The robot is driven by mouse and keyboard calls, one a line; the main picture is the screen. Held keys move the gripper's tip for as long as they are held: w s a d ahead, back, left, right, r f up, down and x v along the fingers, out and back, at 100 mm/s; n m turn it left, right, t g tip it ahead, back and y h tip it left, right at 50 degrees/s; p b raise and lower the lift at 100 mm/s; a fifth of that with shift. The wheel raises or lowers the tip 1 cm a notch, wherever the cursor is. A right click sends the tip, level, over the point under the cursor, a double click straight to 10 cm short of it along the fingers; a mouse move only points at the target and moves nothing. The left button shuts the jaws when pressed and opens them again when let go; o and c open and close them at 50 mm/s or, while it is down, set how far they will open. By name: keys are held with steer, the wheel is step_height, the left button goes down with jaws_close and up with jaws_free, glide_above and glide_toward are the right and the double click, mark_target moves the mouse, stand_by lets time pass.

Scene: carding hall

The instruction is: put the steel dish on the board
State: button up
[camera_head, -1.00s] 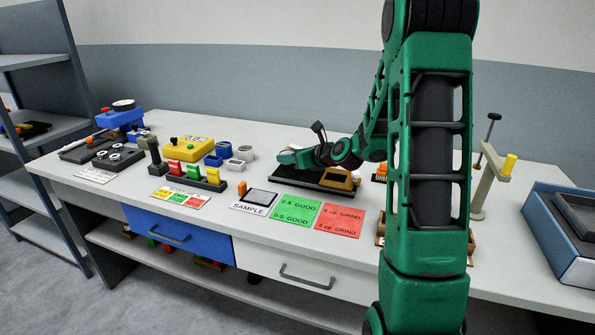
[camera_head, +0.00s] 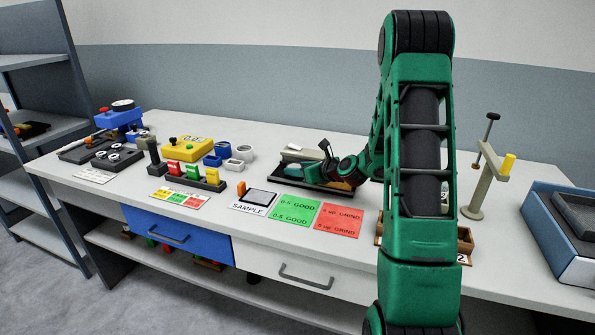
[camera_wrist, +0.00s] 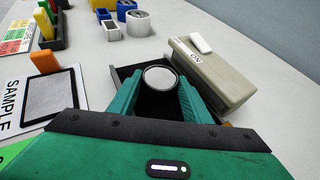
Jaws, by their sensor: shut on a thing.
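My gripper (camera_head: 290,175) reaches left and low over a dark, flat tray-like board (camera_wrist: 124,72) at the middle of the bench. In the wrist view my gripper (camera_wrist: 160,85) is shut on the steel dish (camera_wrist: 160,77), a small round piece with a bright rim and grey inside, between the fingertips. The dish is over the dark board; whether it touches it I cannot tell. Which surface the task calls the board is not certain from the frames.
A beige block (camera_wrist: 215,72) with a white piece on top stands close right of the fingers. The SAMPLE card (camera_head: 253,201) with an orange peg lies to the left. Green (camera_head: 296,208) and red (camera_head: 339,220) cards lie in front. A clamp stand (camera_head: 484,185) stands at right.

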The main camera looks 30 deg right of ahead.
steer(key=o, duration=1.1)
steer(key=shift+f, duration=0.1)
